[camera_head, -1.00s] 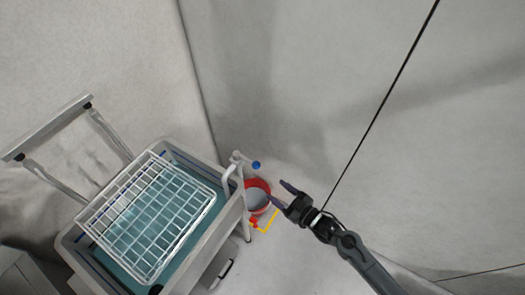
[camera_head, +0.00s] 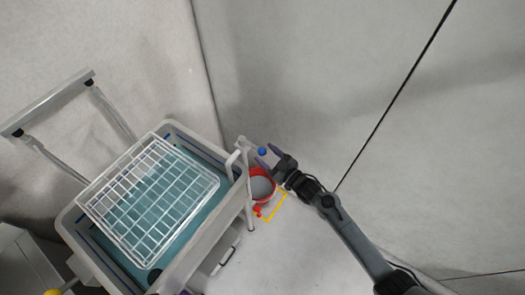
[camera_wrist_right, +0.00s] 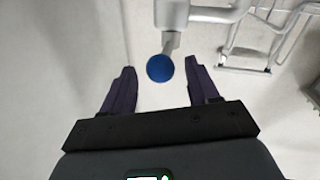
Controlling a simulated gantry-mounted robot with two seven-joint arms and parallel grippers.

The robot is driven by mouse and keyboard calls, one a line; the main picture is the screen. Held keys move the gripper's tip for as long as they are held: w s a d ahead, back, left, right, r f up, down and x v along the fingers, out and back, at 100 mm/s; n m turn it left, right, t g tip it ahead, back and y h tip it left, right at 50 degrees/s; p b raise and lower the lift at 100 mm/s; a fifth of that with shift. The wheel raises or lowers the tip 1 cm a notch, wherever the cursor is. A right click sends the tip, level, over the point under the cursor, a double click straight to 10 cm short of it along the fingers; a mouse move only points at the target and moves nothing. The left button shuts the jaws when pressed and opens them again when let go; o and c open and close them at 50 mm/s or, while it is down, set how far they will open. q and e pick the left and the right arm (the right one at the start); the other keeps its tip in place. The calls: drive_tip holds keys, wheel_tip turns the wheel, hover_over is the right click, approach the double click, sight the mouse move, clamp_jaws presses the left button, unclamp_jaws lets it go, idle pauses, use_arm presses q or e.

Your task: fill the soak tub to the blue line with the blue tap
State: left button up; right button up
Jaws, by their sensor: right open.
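The soak tub (camera_head: 232,192) is a pale box with teal water in it. A dark blue line (camera_head: 192,148) shows on its inner wall; I cannot tell the exact gap to the water. The tap with a round blue knob (camera_head: 262,151) stands at the tub's right back corner. My right gripper (camera_head: 267,155) is open at the knob. In the right wrist view, the blue knob (camera_wrist_right: 160,68) sits between and slightly beyond the two fingertips, apparently untouched. A small purple bit at the bottom edge (camera_head: 185,292) may be my left gripper's fingertip.
A white wire basket (camera_head: 183,167) lies over the tub. A red bucket (camera_head: 271,178) stands on the floor beside the tub, near a red knob (camera_head: 257,211) and a yellow floor outline (camera_head: 274,213). A grey rail (camera_head: 48,102) rises at the left. Floor to the right is clear.

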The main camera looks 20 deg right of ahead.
sight(252, 146)
drive_tip(key=shift+x, duration=1.25)
clamp_jaws()
